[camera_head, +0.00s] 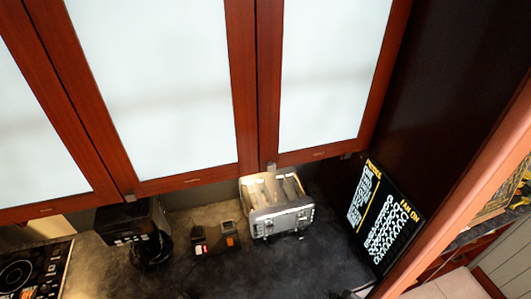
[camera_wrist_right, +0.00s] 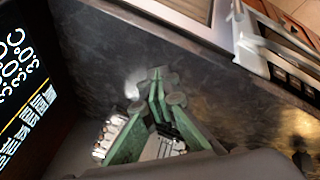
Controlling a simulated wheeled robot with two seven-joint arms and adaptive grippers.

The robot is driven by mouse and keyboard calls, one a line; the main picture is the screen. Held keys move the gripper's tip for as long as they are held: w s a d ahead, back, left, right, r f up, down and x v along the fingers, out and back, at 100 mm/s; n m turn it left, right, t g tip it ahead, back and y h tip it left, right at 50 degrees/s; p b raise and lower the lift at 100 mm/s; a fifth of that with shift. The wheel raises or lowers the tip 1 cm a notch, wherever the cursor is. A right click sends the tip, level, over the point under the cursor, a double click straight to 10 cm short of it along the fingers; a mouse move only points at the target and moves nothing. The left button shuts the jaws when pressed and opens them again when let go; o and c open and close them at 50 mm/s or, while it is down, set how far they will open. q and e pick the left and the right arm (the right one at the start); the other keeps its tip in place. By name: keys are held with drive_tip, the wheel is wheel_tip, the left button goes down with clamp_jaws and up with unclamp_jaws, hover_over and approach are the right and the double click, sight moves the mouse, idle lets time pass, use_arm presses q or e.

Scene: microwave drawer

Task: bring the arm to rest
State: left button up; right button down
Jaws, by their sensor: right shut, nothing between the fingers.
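My right gripper (camera_wrist_right: 157,82) shows in the right wrist view, its greenish fingers drawn together at the tips with nothing between them. It is in front of a dark grey counter surface, apart from the things around it. The grey shape along the bottom of that view is part of my own arm. My left gripper is in no view.
A toaster (camera_head: 277,207) stands on the dark counter (camera_head: 330,255) below cabinets with pale doors (camera_head: 150,85). A black lettered board (camera_head: 382,215) leans to its right. A coffee maker (camera_head: 135,222) and a cooktop (camera_head: 35,272) are at the left.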

drive_tip(key=s+d+m+g+h, duration=0.2)
drive_tip(key=s+d+m, duration=0.9)
drive_tip(key=s, duration=0.2)
wheel_tip(320, 180, down, 41)
drive_tip(key=s+a+n+g+y+b, duration=0.1)
drive_tip(key=a+b, duration=0.1)
drive_tip(key=b, duration=0.9)
drive_tip(key=s+f+g+b, duration=0.1)
drive_tip(key=s+f+b, duration=0.3)
drive_tip(key=s+f, duration=0.6)
drive_tip(key=s+f+b, duration=0.5)
drive_tip(key=s+f, duration=0.5)
drive_tip(key=f, duration=0.7)
drive_tip(key=shift+d+f+n+g, duration=0.15)
drive_tip(key=shift+n+g, duration=0.15)
drive_tip(key=shift+g, duration=0.1)
